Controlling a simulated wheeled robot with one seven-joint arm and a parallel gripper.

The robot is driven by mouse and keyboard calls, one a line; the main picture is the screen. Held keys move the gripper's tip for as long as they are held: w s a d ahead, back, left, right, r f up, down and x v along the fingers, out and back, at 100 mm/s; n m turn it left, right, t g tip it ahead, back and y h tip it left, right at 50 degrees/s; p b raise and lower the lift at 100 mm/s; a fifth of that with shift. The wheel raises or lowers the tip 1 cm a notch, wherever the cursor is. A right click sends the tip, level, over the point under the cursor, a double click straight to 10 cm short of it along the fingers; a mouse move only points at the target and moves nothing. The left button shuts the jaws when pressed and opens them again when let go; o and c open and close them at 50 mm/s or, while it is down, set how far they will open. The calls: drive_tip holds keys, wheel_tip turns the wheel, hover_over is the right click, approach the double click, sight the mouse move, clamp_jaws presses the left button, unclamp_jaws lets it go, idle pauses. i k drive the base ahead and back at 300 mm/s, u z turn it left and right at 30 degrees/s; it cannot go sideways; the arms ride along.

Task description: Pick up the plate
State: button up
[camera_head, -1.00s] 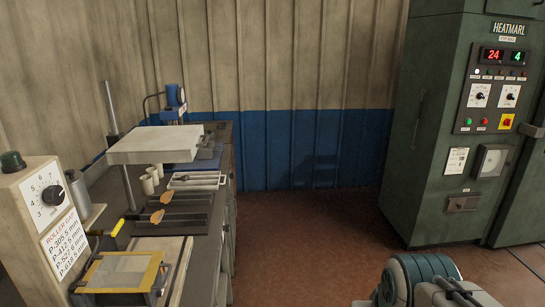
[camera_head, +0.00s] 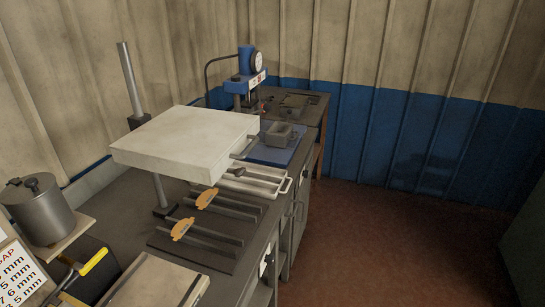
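I cannot tell for certain which thing is the plate. A thick pale square slab (camera_head: 188,143) stands level above the bench, by upright posts at its back and underneath. Below it, a dark flat base (camera_head: 192,258) carries raised bars and two orange-brown curved pieces, one (camera_head: 207,198) farther back and one (camera_head: 182,229) nearer. A pale flat board (camera_head: 158,283) lies at the bottom edge, partly cut off. My gripper is not in view.
A pale tray with handles (camera_head: 268,185) and a blue mat with a grey box (camera_head: 282,134) lie farther back. A blue press with a dial (camera_head: 247,75) stands behind. A grey pot (camera_head: 40,208) is at left. The brown floor (camera_head: 390,240) at right is clear.

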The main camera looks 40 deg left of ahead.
sight(240, 171)
drive_tip(key=u, duration=0.25)
drive_tip(key=i, duration=1.55)
drive_tip(key=u, duration=1.75)
drive_tip(key=i, duration=1.1)
drive_tip(key=u, duration=0.85)
